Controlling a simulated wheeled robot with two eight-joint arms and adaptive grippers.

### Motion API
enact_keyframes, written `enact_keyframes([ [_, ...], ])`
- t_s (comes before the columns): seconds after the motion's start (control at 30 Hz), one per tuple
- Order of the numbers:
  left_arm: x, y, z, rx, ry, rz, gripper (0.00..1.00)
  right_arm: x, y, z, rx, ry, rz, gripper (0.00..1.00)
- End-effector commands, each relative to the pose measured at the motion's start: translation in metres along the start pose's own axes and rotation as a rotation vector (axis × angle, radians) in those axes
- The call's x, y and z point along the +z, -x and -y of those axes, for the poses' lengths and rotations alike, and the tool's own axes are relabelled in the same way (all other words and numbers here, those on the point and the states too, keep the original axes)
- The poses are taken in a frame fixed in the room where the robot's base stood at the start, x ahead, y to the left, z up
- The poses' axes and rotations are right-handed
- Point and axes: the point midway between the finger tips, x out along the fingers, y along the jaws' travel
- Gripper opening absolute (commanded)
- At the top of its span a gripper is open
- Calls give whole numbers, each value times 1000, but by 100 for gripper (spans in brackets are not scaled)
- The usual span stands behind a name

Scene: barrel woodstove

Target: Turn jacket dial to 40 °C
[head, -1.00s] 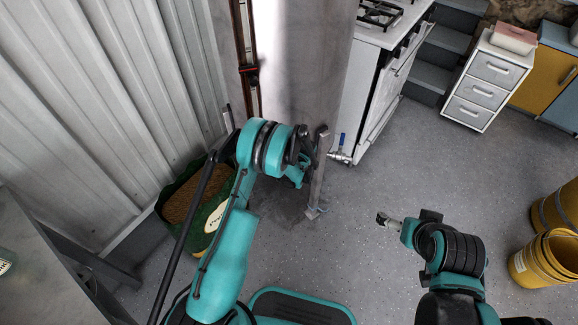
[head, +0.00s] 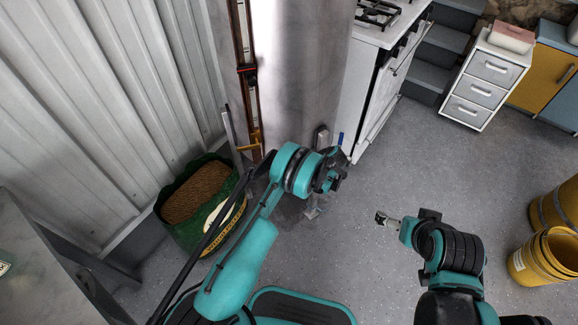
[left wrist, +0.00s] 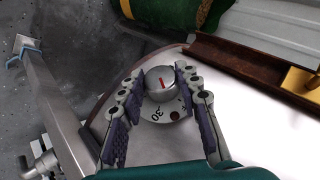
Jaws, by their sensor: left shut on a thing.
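The jacket dial (left wrist: 160,87) is a round silver knob with a red pointer line on its top face, seen in the left wrist view. A scale plate lies under it; an upside-down "30" and a dark red dot show on the near side. The other markings are hidden. My left gripper (left wrist: 161,76) is shut on the dial, one dark padded finger on each side. In the head view my left wrist (head: 330,172) is low beside the big metal cylinder (head: 297,60), and the dial is hidden there. My right gripper (head: 383,218) hangs over bare floor, apart from everything; its jaws are too small to read.
A green sack (head: 203,190) stands left of the cylinder by the corrugated wall. A copper pipe with a yellow handle (head: 250,147) runs up the cylinder. A white stove (head: 378,85) stands right of it. Yellow buckets (head: 540,258) are at far right; the middle floor is clear.

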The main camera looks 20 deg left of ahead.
Motion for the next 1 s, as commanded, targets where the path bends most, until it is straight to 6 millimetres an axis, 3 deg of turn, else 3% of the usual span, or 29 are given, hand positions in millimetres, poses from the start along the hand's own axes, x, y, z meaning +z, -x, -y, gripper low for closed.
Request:
enact_keyframes([
  [0.7, 0, 0, -2, -77, -34, 0, 4, 0, 0, 0, 0, 0, 0, 98],
  [0.73, 0, 0, -2, -77, -34, 0, 41, 0, 0, 0, 0, 0, 0, 98],
  [0.8, 0, 0, -2, -77, -34, 0, 55, 0, 0, 0, 0, 0, 0, 98],
  [1.0, 0, 0, -2, -77, -33, 0, 55, 0, 0, 0, 0, 0, 0, 98],
])
